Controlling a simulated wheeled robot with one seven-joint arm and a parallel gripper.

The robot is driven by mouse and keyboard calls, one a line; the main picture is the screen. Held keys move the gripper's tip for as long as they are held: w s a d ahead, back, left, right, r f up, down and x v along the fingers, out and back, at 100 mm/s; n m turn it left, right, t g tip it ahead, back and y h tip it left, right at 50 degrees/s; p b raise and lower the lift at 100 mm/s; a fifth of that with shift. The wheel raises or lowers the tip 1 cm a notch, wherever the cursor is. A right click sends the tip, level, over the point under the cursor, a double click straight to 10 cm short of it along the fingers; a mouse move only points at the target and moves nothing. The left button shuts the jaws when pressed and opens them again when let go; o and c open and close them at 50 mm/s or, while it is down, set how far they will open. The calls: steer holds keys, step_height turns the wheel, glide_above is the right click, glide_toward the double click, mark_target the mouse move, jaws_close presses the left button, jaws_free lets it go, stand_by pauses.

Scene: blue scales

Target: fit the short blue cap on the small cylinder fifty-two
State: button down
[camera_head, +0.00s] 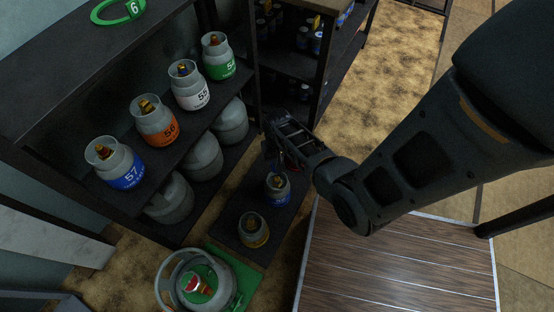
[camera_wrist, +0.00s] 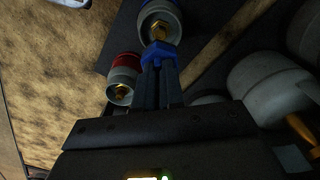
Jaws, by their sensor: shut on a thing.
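My gripper (camera_wrist: 160,78) is shut on the short blue cap (camera_wrist: 160,54), held at its fingertips. In the wrist view the cap shows just below the brass valve of a small grey cylinder with a blue band (camera_wrist: 160,22); whether they touch I cannot tell. In the head view a blue-banded small cylinder (camera_head: 277,188) stands upright on the low dark platform, and my gripper (camera_head: 271,150) is behind it. The cap is not clearly seen there. I cannot read a fifty-two on any small cylinder.
A red-banded small cylinder (camera_wrist: 124,78) stands left of the fingers. A yellow-banded one (camera_head: 254,231) stands on the platform's near part. Larger numbered cylinders, such as orange 56 (camera_head: 154,122), line the dark shelf (camera_head: 60,110) at left. A caged cylinder (camera_head: 203,284) stands in front.

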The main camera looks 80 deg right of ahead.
steer(key=b, duration=0.6)
glide_above(277, 179)
steer(key=shift+d+f, duration=0.1)
steer(key=shift+f, duration=4.05)
steer(key=shift+f+b, duration=1.4)
steer(key=shift+f, duration=0.35)
steer(key=c, duration=1.2)
jaws_free()
steer(key=shift+o, duration=0.2)
steer(key=shift+r, duration=0.15)
step_height(277, 179, up, 8)
steer(key=p, duration=0.3)
steer(key=shift+p, duration=0.35)
steer(key=shift+f, duration=0.2)
